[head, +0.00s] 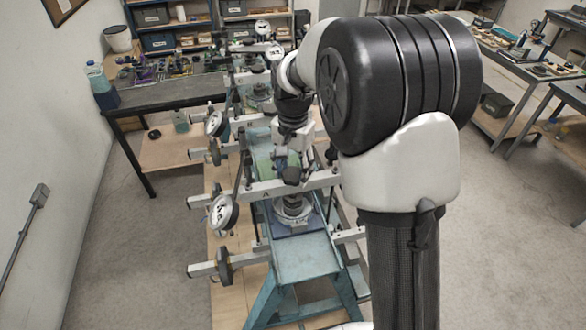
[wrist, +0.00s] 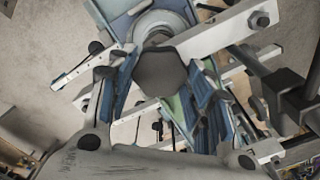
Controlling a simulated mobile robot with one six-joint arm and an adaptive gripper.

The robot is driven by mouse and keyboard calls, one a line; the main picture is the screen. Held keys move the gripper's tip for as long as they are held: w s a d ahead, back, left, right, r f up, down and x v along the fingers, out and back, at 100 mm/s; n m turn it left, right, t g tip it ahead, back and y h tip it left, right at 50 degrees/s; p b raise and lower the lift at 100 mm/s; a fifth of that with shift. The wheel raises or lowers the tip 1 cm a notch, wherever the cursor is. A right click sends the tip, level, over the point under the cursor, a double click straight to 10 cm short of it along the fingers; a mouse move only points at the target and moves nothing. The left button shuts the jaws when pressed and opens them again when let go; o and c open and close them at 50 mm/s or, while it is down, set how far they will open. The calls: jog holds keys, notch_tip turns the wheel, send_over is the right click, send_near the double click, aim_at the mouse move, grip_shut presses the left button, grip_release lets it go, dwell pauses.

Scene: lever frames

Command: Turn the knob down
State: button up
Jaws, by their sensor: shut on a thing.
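The black knob (wrist: 160,72) sits in the middle of the wrist view, between the two fingers of my gripper (wrist: 163,85). It has a faceted, rounded end. In the head view the knob (head: 293,176) is a small dark shape at the crossbar of the nearest lever frame (head: 285,187). My gripper (head: 290,160) reaches down to it from behind and is shut on it. My arm partly hides the frame's right side. The exact finger contact is too small to see in the head view.
White dial gauges (head: 223,213) and white bars with dark round weights (head: 224,266) stick out on the left of the frames. More frames stand behind. A dark workbench (head: 150,97) stands at the back left. Open floor lies on the right.

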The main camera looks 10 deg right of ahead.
aim_at(293, 173)
jog(key=shift+m, duration=0.4)
jog(key=o, duration=1.1)
jog(key=shift+r, duration=0.1)
notch_tip(293, 173, up, 12)
jog(key=shift+f, duration=0.1)
dwell(0.4)
